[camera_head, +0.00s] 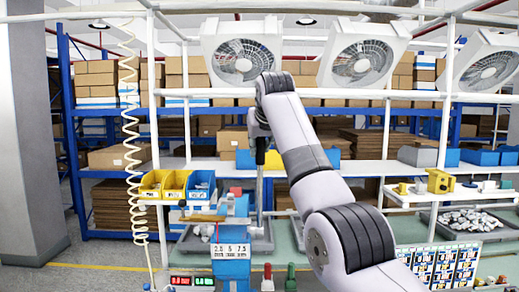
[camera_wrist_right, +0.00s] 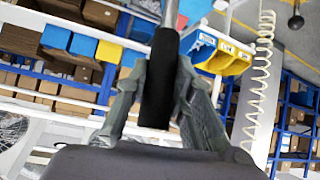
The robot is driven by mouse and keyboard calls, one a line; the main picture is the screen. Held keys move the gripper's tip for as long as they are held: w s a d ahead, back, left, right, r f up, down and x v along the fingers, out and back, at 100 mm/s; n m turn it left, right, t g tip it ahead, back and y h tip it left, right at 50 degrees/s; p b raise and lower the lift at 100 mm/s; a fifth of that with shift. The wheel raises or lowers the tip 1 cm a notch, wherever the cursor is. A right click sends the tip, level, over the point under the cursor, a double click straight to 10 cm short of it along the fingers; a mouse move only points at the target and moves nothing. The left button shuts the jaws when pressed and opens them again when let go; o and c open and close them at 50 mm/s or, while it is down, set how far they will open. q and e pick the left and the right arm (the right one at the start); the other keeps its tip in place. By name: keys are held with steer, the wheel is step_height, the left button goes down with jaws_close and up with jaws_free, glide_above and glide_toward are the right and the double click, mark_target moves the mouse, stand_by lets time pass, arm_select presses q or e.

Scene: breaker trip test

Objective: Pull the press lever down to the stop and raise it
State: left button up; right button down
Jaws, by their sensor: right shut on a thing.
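The press lever is a thin metal rod with a black grip (camera_head: 260,152). It stands upright beside the blue press (camera_head: 231,268) in the head view. My right gripper (camera_head: 259,132) is at the upper end of the lever, shut on the black grip. In the right wrist view the black grip (camera_wrist_right: 159,85) lies between the two grey fingers of my right gripper (camera_wrist_right: 160,108), and the metal rod runs up out of the picture. The lever's lower end is partly hidden among the press parts. My left gripper is not in view.
Yellow and blue bins (camera_head: 177,185) hang left of the press. A coiled white hose (camera_head: 133,140) hangs further left. A grey tray (camera_head: 471,222) of metal parts and a picture board (camera_head: 440,266) are at the right. Fans hang on the frame above.

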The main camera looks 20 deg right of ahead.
steer(key=shift+w+f, duration=0.1)
steer(key=shift+f, duration=0.05)
steer(key=c, duration=1.4)
jaws_free()
steer(key=shift+o, duration=0.2)
steer(key=v, duration=1.2)
steer(key=shift+w, duration=0.1)
